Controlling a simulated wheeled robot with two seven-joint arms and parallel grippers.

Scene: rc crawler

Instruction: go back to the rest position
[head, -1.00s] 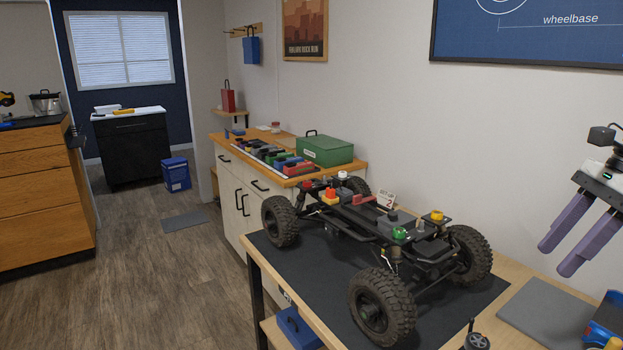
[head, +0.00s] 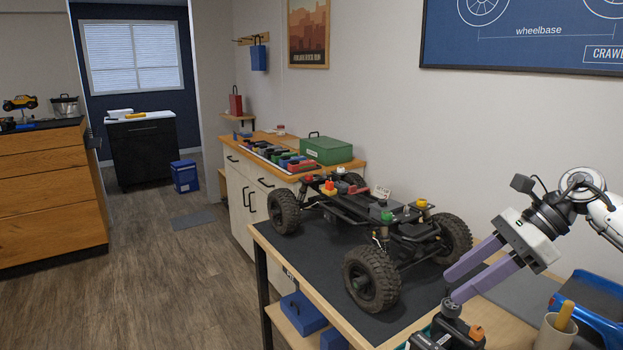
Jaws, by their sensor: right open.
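My right gripper (head: 462,283) shows at the right of the head view, with two purple fingers pointing left and down. The fingers are apart with nothing between them. The gripper appears near the crawler chassis (head: 371,219), to the right of its near wheels; I cannot tell the exact gap. The chassis stands on its wheels on a dark mat (head: 322,268) on the workbench. It carries small red, yellow and green parts. My left gripper is out of view.
A green toolbox (head: 327,150) sits on the counter behind. The floor (head: 160,270) at left is clear.

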